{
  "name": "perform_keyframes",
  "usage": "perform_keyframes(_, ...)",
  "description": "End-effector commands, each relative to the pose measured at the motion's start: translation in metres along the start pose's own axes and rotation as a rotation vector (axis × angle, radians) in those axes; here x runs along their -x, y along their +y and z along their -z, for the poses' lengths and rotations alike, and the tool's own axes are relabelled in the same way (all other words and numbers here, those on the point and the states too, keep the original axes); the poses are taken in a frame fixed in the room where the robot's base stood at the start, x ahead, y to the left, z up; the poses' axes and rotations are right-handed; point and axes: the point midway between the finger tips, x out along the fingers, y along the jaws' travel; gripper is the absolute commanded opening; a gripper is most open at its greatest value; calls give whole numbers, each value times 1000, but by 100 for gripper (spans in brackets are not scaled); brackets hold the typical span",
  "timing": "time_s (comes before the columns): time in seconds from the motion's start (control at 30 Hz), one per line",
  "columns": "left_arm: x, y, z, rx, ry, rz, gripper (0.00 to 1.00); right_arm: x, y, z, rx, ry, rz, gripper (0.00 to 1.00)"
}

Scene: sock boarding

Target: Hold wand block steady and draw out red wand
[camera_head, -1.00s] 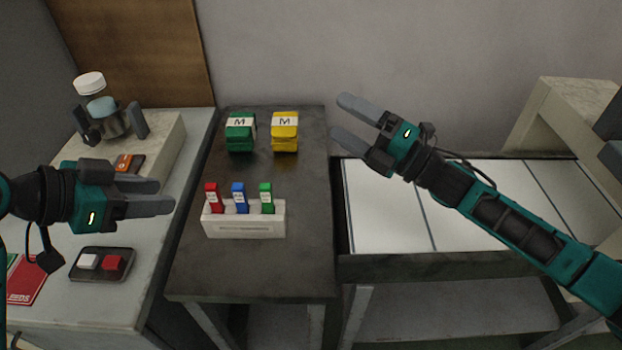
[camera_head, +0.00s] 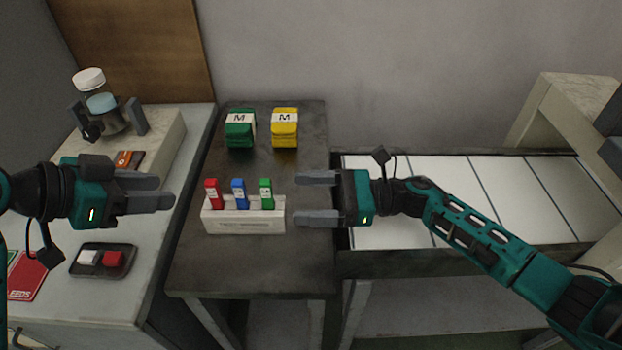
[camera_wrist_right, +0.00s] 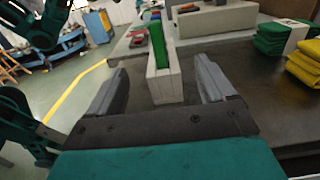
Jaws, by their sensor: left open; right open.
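The white wand block (camera_head: 244,221) stands upright on the dark table, with lettering on its front. The red wand (camera_head: 213,194) is upright in its left slot, the blue wand (camera_head: 239,194) in the middle and the green wand (camera_head: 266,194) at the right. My left gripper (camera_head: 166,192) is open and empty, left of the block. My right gripper (camera_head: 300,199) is open and empty, just right of the block and pointing at its end. In the right wrist view, the block (camera_wrist_right: 165,86) shows end-on between the open fingers (camera_wrist_right: 165,80), apart from them, with the green wand (camera_wrist_right: 157,45) nearest.
Green (camera_head: 240,130) and yellow (camera_head: 285,128) bundles marked M sit at the back of the dark table (camera_head: 245,275). A white-slatted conveyor (camera_head: 390,235) lies to the right.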

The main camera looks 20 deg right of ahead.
Motion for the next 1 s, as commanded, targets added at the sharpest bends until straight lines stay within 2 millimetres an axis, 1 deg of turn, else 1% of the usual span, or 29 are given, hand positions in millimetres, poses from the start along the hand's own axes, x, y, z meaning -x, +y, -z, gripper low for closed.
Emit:
perform_keyframes(0.03,0,0,0,0,0,0,43,0,0,11,-5,-1,1,83)
perform_keyframes(0.1,0,0,0,0,0,0,43,0,0,24,-6,0,2,83)
perform_keyframes(0.17,0,0,0,0,0,0,43,-3,0,33,-3,-2,0,83)
perform_keyframes(0.2,0,0,0,0,0,0,43,-14,0,29,1,-6,-3,83)
perform_keyframes(0.3,0,0,0,0,0,0,43,-33,0,29,1,-4,-2,83)
perform_keyframes(0.5,0,0,0,0,0,0,43,-62,0,30,0,-2,-1,83)
perform_keyframes(0.7,0,0,0,0,0,0,43,-74,0,30,-1,-1,1,83)
perform_keyframes(0.97,0,0,0,0,0,0,43,-75,0,30,-1,0,1,83)
perform_keyframes(1.0,0,0,0,0,0,0,43,-75,0,30,-1,0,1,81)
